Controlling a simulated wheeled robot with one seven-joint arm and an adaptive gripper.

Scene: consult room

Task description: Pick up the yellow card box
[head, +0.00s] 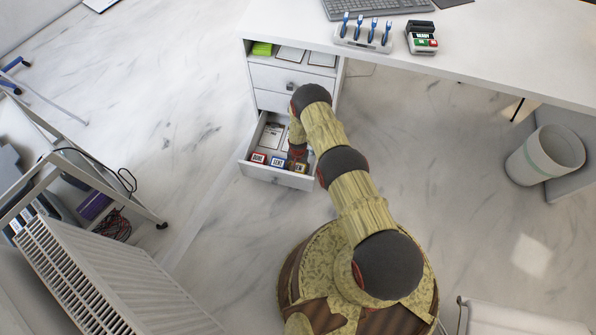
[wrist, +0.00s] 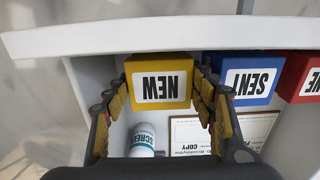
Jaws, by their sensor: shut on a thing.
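The yellow card box (wrist: 160,67) carries a white label reading "NEW", upside down in the wrist view. It sits between the two fingers of my gripper (wrist: 162,88), near the front wall of the open drawer. The fingers are shut on its sides. In the head view my gripper (head: 298,150) reaches down into the drawer (head: 292,181) and the arm hides part of it. Whether the box touches the drawer floor is hard to tell.
A blue "SENT" box (wrist: 250,77) stands close beside the right finger, with a red box (wrist: 300,78) beyond it. A white bottle (wrist: 143,140) and a framed paper (wrist: 190,132) lie in the drawer. The desk (head: 470,50) overhangs at the right.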

